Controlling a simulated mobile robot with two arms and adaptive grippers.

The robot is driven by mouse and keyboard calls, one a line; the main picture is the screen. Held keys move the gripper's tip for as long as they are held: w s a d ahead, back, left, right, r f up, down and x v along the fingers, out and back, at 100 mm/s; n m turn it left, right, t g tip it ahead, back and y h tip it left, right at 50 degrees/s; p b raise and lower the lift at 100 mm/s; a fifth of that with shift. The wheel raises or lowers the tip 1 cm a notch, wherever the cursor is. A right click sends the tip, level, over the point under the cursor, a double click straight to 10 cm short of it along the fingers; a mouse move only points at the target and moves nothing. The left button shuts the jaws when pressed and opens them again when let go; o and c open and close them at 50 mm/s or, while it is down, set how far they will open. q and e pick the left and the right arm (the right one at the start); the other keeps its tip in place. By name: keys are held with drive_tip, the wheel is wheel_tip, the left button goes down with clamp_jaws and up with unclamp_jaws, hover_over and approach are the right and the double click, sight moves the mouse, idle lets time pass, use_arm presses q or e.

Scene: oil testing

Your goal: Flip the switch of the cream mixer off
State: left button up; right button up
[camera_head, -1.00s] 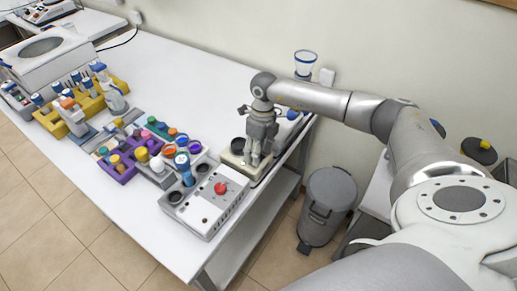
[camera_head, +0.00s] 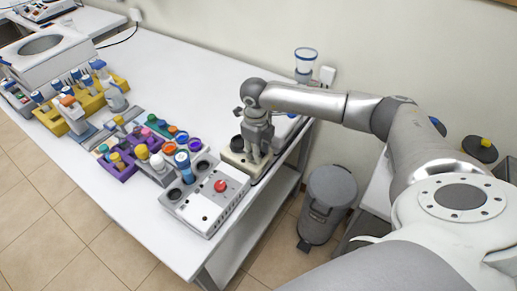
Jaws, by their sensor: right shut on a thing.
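The cream mixer (camera_head: 231,159) is a small, low cream box with a dark round cup on top, near the right edge of the white table. My right gripper (camera_head: 257,158) points down at its right side. The fingers are shut and touch the mixer; they cover the part they hold, and the switch itself is hidden or too small to tell. My left gripper is not in view.
A grey-white box with a red knob (camera_head: 220,186) stands just in front of the mixer. Coloured racks with bottles (camera_head: 126,170) fill the table to the left. A grey bin (camera_head: 327,198) stands beside the table.

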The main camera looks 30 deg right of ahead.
drive_tip(key=shift+a+h, duration=0.1)
drive_tip(key=shift+h, duration=0.3)
drive_tip(key=o, duration=1)
drive_tip(key=r, duration=0.4)
drive_tip(key=a+r, duration=0.1)
drive_tip(key=r, duration=0.7)
drive_tip(key=shift+s+a, duration=0.25)
drive_tip(key=shift+s, duration=0.15)
drive_tip(key=shift+f, duration=0.1)
